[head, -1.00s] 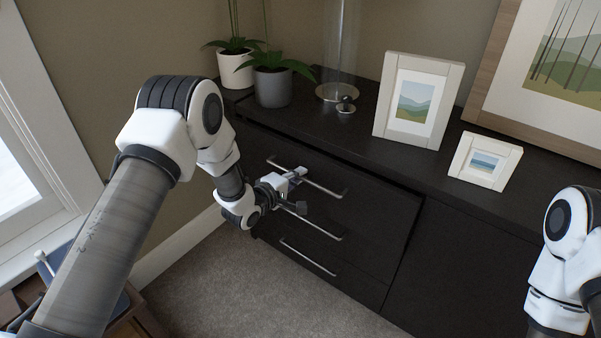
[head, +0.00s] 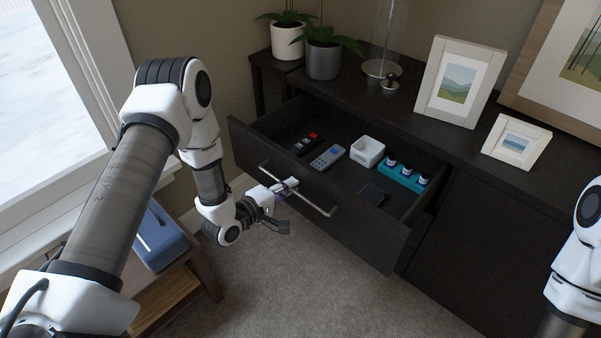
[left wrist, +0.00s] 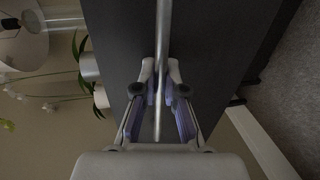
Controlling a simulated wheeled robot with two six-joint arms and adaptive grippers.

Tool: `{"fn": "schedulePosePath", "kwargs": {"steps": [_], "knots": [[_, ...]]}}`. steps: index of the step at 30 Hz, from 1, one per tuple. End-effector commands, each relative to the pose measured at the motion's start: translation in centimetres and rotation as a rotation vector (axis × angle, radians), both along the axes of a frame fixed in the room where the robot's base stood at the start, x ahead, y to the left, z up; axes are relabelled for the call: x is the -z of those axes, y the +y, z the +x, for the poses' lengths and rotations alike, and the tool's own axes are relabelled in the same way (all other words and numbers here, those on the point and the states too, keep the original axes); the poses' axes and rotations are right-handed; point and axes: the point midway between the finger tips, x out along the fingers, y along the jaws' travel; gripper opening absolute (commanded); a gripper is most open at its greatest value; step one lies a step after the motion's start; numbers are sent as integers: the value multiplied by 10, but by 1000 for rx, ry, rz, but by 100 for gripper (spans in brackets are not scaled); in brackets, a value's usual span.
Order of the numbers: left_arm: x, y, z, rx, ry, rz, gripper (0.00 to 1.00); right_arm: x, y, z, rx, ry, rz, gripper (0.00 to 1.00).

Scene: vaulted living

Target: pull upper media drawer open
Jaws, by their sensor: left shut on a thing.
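The upper media drawer (head: 352,232) of the dark cabinet stands well open in the head view. Its long metal bar handle (head: 316,203) runs across the front. My left gripper (head: 292,185) is shut on this handle near its left end. In the left wrist view the handle (left wrist: 162,40) passes between the fingers of my left gripper (left wrist: 160,92), in front of the dark drawer front (left wrist: 205,60). Only part of my right arm shows at the right edge of the head view; its gripper is out of the picture.
In the drawer lie a black remote (head: 305,143), a grey remote (head: 328,157), a white box (head: 367,151), a teal holder (head: 402,178) and a dark flat item (head: 371,195). Plants and picture frames (head: 459,82) stand on top. A small wooden table (head: 196,262) stands at lower left.

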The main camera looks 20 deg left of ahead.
Motion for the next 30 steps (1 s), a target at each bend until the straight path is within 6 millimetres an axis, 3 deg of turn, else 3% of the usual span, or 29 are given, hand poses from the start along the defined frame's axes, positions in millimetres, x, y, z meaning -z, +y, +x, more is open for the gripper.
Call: {"fn": "schedulePosePath", "kwargs": {"steps": [6, 16, 18, 19, 30], "knots": [[0, 4, -11, 2, 1, 0, 0, -3, 0, 0, 0, 0, 0, 40], [1, 4, -12, 2, 1, 0, 0, -3, 0, 0, 0, 0, 0, 40], [1, 4, -12, 2, 1, 0, 27, -3, 0, 0, 0, 0, 0, 40], [1, 4, -12, 1, 1, 0, 35, -3, 0, 0, 0, 0, 0, 40], [0, 7, -17, -1, 1, 1, 35, -3, 0, 0, 0, 0, 0, 40]]}}
